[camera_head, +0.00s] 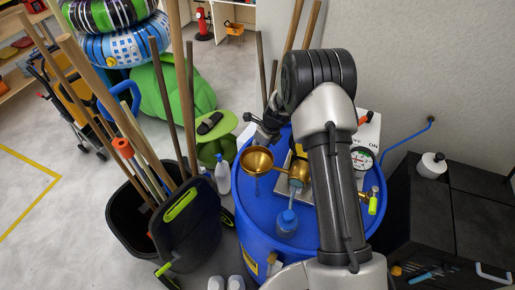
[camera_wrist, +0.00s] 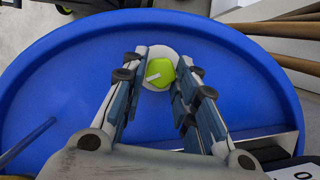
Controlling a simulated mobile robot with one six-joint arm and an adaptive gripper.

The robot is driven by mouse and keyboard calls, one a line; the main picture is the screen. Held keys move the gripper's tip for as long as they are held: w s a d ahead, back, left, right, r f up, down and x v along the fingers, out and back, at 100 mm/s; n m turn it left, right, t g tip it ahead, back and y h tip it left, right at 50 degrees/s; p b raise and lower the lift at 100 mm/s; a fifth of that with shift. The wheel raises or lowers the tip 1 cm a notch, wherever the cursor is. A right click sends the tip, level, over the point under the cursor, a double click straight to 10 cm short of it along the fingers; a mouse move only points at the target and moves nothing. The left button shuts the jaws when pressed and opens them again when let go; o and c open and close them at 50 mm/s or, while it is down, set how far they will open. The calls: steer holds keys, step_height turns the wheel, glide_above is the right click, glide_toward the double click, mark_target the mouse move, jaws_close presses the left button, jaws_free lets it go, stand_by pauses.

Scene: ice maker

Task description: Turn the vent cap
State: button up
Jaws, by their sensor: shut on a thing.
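The vent cap (camera_wrist: 158,74) is a small yellow-green cap with a white mark across its top. It sits on a pale round base on top of the blue barrel (camera_wrist: 60,85), near its rim in the wrist view. My gripper (camera_wrist: 163,64) has its two fingers on either side of the cap and is shut on it. In the head view my gripper (camera_head: 267,130) is at the back left of the blue barrel (camera_head: 247,205). There I cannot make out the cap behind the gripper.
A black bin with wooden poles (camera_head: 180,225) stands left. A dark cabinet (camera_head: 425,225) stands right. Wooden poles (camera_wrist: 285,30) lie beyond the rim.

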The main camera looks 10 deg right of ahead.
steer(key=shift+w+f+n+b, duration=0.1)
steer(key=shift+n+b, duration=0.55)
steer(key=shift+n, duration=0.25)
steer(key=shift+d+n+g+y, duration=0.1)
steer(key=shift+n+g+y, duration=0.2)
steer(key=shift+n, duration=0.5)
steer(key=n+b, duration=0.1)
steer(key=n, duration=0.2)
steer(key=shift+w+g, duration=0.15)
steer(key=shift+g, duration=0.25)
steer(key=shift+n, duration=0.3)
steer(key=shift+n+g+y+b, duration=0.3)
steer(key=shift+n+g+b, duration=0.25)
steer(key=shift+n, duration=1.15)
steer(key=shift+w, duration=0.1)
